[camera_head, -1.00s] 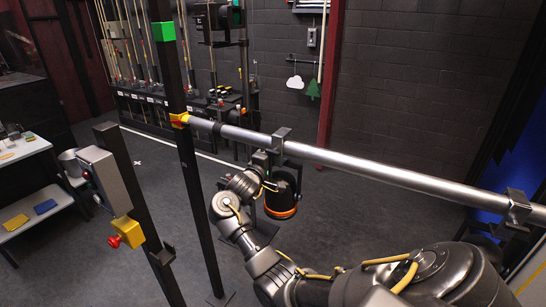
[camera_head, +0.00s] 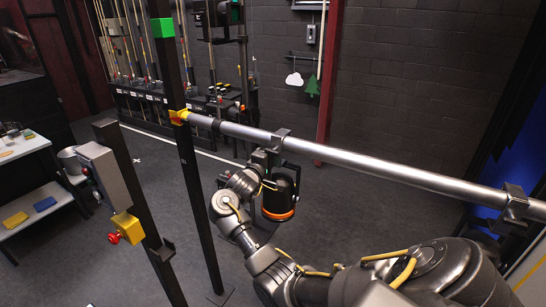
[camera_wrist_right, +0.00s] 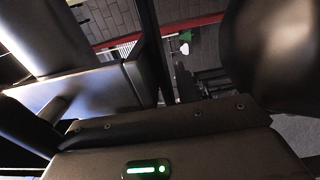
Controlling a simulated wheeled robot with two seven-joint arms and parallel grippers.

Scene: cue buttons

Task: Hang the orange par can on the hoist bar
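The par can (camera_head: 279,198), black with an orange front rim, is upright just below the hoist bar (camera_head: 380,168). The silver bar runs from the dark post at left to the right edge. A dark bracket (camera_head: 280,139) sits over the bar above the can; whether it belongs to the can is unclear. My right gripper (camera_head: 263,160) is beside the can's upper part, just under the bar. Its fingers are mostly hidden, so its grip is unclear. The right wrist view shows dark and metallic surfaces close up, with no clear fingertips. My left gripper is out of view.
A second dark bracket (camera_head: 515,202) is on the bar at right. A dark post with a grey box (camera_head: 108,178) and yellow-red fitting (camera_head: 125,229) stands at left. Shelves (camera_head: 30,205) are at far left. The floor beneath the bar looks mostly clear.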

